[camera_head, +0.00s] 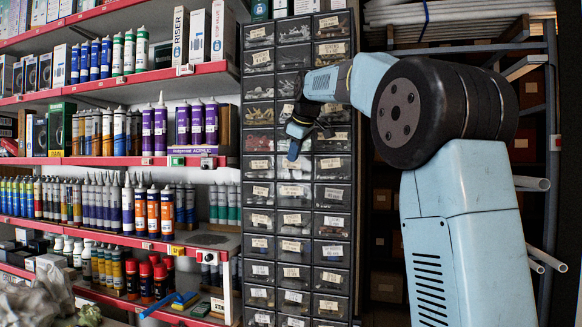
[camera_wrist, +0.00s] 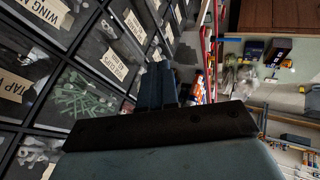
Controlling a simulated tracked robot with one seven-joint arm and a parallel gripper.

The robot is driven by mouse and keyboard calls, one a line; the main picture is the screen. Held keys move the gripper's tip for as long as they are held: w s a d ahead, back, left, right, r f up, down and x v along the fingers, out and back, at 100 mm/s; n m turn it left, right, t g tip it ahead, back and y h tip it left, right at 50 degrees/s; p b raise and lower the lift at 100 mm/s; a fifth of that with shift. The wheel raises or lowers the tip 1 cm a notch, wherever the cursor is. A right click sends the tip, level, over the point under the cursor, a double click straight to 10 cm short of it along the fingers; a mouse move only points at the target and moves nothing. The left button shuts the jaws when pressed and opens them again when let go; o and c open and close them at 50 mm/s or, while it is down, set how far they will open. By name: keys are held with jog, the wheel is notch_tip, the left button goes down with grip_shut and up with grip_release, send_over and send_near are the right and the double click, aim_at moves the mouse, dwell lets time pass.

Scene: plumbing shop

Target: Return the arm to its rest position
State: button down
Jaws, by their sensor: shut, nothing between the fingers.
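My gripper (camera_head: 297,142) is in front of the upper part of a tall drawer cabinet (camera_head: 263,172) in the head view. My light blue arm reaches to it from the right, bent at a large black joint. In the wrist view my gripper's fingers (camera_wrist: 157,84) are together with nothing between them. They point past the labelled drawers on the left. I cannot tell how close the fingers are to the drawer fronts.
Red-edged shelves (camera_head: 130,160) of cartridges and bottles stand left of the cabinet. A rack (camera_head: 548,130) with pipes is behind my arm on the right. The wrist view shows a bench top (camera_wrist: 290,68) with small items. A blue-handled tool (camera_head: 170,304) lies at lower left.

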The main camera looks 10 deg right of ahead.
jog(key=s+d+f+m, duration=0.1)
jog(key=s+f+m, duration=0.25)
jog(key=s, duration=0.75)
jog(key=s+d+f+m, duration=0.15)
jog(key=s+f, duration=0.35)
jog(key=s, duration=0.6)
jog(key=s+f+m+g+h, duration=0.1)
jog(key=s+f+m, duration=0.4)
jog(key=s+f, duration=1.5)
jog(key=shift+d+m+g, duration=0.3)
jog(key=shift+d+m, duration=0.05)
jog(key=shift+m, duration=0.05)
